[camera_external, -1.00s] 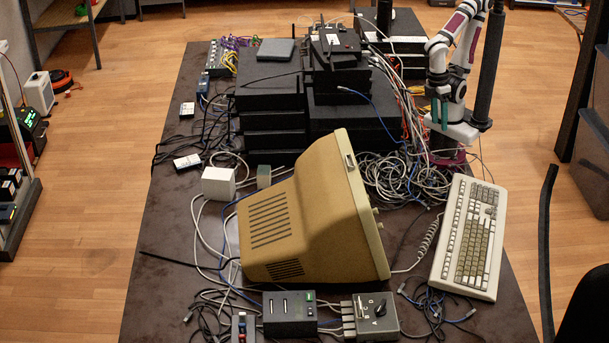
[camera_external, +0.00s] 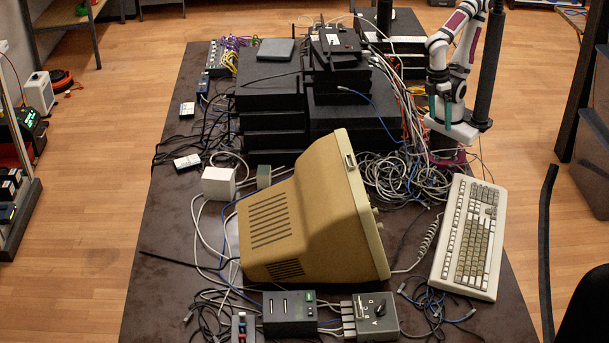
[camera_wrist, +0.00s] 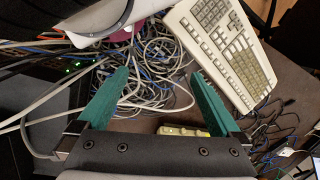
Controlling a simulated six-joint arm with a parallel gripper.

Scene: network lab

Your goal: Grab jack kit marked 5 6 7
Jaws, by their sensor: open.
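No jack kit marked 5 6 7 can be made out for sure. Two small white-and-dark boxes, one farther back (camera_external: 187,109) and one nearer (camera_external: 187,161), lie at the table's left edge; their markings are too small to read. My gripper (camera_external: 440,112) is at the right rear of the table, far from both boxes. In the wrist view my gripper (camera_wrist: 158,95) has its two teal fingers wide apart with nothing between them, above tangled cables. A cream-coloured piece (camera_wrist: 183,131) shows partly behind the gripper body; I cannot tell what it is.
A beige monitor (camera_external: 305,215) fills the table's middle. Stacked black network boxes (camera_external: 270,100) stand behind it. A keyboard (camera_external: 468,238) lies at right, and it also shows in the wrist view (camera_wrist: 220,50). A grey cable heap (camera_external: 400,178) lies below my arm. A switch box (camera_external: 376,317) stands in front.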

